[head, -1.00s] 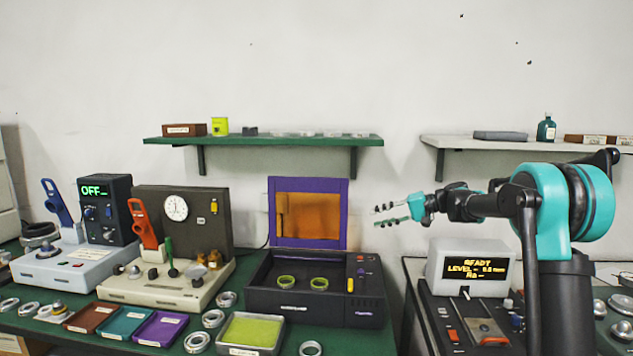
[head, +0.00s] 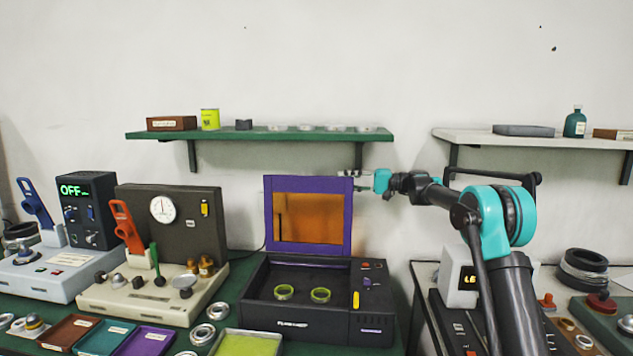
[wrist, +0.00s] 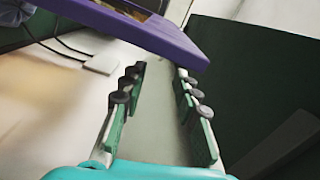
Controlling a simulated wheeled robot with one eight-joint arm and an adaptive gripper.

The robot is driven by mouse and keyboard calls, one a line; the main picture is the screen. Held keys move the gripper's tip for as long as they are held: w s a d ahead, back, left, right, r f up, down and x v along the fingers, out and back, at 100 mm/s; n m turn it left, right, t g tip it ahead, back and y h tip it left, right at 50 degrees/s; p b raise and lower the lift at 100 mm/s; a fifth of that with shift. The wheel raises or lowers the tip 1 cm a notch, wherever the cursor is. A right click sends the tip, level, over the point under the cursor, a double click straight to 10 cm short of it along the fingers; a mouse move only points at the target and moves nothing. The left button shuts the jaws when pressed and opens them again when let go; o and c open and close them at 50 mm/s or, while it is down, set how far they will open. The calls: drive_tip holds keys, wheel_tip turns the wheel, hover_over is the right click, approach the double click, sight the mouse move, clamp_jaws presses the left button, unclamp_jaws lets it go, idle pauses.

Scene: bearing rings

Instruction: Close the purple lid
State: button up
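The purple lid (head: 307,184) stands upright, open, at the back of a dark box-shaped device (head: 290,317). It has a purple frame around an orange window. Two yellow-green rings (head: 284,292) lie on the device's top. My gripper (head: 346,178) is at the lid's upper right corner, coming from the right. In the wrist view the lid's edge (wrist: 150,30) crosses just beyond the fingertips, close to the right finger. My gripper (wrist: 160,80) is open there, with nothing between its fingers. I cannot tell whether a finger touches the lid.
A green shelf (head: 260,134) with small items hangs above and behind the lid. A machine with an orange lever (head: 125,225) stands to the left. A pale display unit (head: 460,277) stands at the right. Space in front of the lid is clear.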

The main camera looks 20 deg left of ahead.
sight(317, 180)
drive_tip(key=x, duration=1)
drive_tip(key=shift+a, duration=0.2)
drive_tip(key=shift+c, duration=0.4)
clamp_jaws()
